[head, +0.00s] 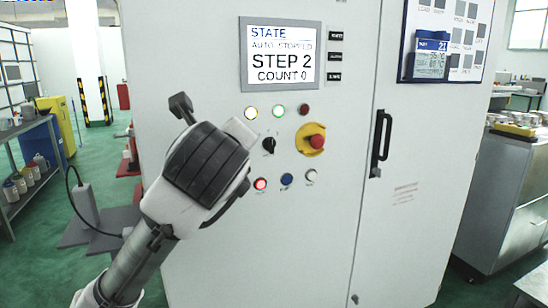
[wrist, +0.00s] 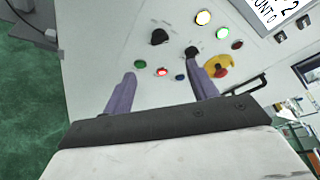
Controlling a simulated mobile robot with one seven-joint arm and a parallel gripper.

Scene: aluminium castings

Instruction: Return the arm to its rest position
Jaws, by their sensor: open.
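My gripper (head: 207,160) is raised in front of a pale control cabinet (head: 345,215), near the left part of its button panel. In the wrist view the two purple-grey fingers of my gripper (wrist: 164,74) stand well apart with nothing between them. The panel shows behind and between them, with a lit red button (wrist: 162,71) and a blue button (wrist: 180,77). The gap from the fingertips to the panel cannot be judged. My arm reaches up from the lower left of the head view and hides part of the panel's left side.
The panel has a yellow-and-red emergency stop (head: 317,142), a black selector (head: 268,145) and a screen (head: 281,54) reading "STEP 2". A black door handle (head: 380,143) sticks out at right. A metal cabinet (head: 505,200) stands at far right. Green floor is open at left.

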